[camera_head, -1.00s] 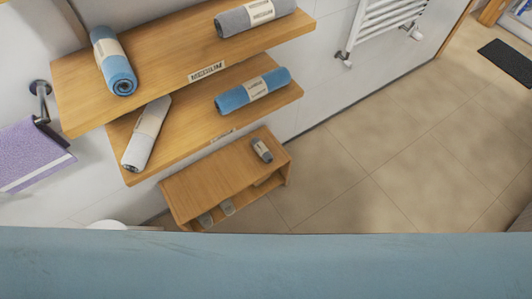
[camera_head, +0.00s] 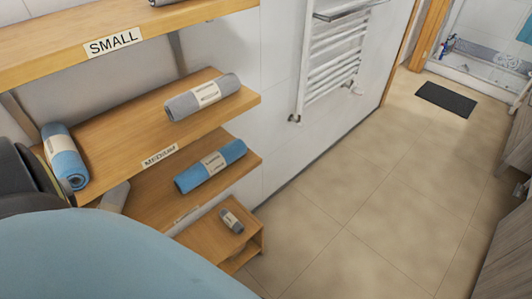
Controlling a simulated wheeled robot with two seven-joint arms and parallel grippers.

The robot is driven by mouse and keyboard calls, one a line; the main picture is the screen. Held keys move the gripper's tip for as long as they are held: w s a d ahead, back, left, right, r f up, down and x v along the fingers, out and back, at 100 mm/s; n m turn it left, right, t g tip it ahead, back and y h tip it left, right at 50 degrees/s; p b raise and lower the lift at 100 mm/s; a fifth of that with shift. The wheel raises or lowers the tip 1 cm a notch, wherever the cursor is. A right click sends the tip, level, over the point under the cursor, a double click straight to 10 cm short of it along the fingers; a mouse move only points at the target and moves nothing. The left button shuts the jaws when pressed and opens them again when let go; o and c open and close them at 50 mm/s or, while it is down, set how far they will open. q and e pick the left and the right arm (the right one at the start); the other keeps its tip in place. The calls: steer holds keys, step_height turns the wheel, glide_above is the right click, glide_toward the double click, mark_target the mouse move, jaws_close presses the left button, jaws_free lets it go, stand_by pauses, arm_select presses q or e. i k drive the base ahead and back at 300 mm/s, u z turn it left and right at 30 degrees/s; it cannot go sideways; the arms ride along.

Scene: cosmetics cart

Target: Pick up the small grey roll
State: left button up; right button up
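A small grey roll (camera_head: 231,220) with a pale band lies on the low wooden stand (camera_head: 203,237) below the shelves. A larger grey roll (camera_head: 202,97) with a pale label lies on the shelf marked MEDIUM. The edge of another grey item (camera_head: 168,2) shows on the shelf marked SMALL, mostly cut off by the top of the view. Neither of my grippers is in view.
A blue roll (camera_head: 211,166) lies on the lower shelf and another blue roll (camera_head: 64,157) on the MEDIUM shelf. A large blue surface, likely mine, covers the lower left. A towel radiator (camera_head: 332,55) hangs on the wall.

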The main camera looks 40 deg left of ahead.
mark_target(231, 221)
steer(key=z, duration=0.1)
steer(key=i, duration=0.7)
steer(key=u, duration=2.7)
